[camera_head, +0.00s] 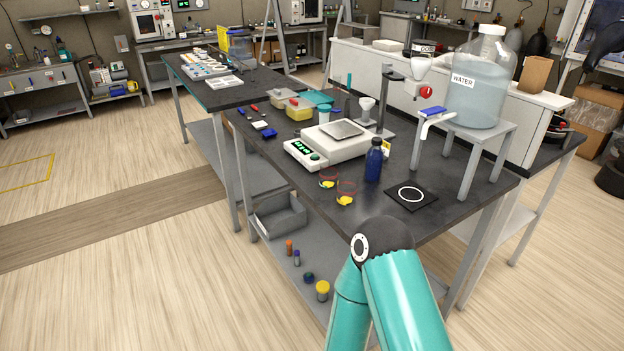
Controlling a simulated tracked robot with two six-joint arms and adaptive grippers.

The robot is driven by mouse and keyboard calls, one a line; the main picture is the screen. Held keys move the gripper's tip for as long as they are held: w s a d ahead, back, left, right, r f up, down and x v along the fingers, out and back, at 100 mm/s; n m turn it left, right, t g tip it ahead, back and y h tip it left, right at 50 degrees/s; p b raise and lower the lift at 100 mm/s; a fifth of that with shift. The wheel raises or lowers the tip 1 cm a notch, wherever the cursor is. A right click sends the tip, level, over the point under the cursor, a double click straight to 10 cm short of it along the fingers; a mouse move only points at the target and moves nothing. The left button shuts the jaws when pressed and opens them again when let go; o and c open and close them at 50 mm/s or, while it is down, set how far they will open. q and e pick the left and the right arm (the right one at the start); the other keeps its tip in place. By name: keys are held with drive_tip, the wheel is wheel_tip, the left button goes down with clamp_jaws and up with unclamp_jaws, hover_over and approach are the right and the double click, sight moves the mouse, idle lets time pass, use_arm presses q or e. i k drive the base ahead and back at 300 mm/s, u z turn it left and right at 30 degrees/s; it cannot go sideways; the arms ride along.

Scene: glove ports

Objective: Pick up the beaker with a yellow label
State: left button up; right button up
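Two small clear vessels stand side by side near the front edge of the dark bench (290,150). The nearer one (346,193) has a reddish rim and a yellow patch low on its side. The other one (328,180), just behind it to the left, looks much the same, with a yellow patch too. They are too small to tell whether the yellow is a label. A teal link of my own arm rises from the bottom of the view, in front of the bench. Neither of my grippers shows.
A digital scale (338,141) stands behind the vessels. A dark blue bottle (374,160) is close to their right, then a black mat (411,195) with a white ring. A large water jug (480,88) sits on a raised stand (490,135) at the right.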

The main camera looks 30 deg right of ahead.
sight(347, 181)
drive_tip(key=z, duration=0.15)
drive_tip(key=i, duration=0.85)
drive_tip(key=z, duration=0.65)
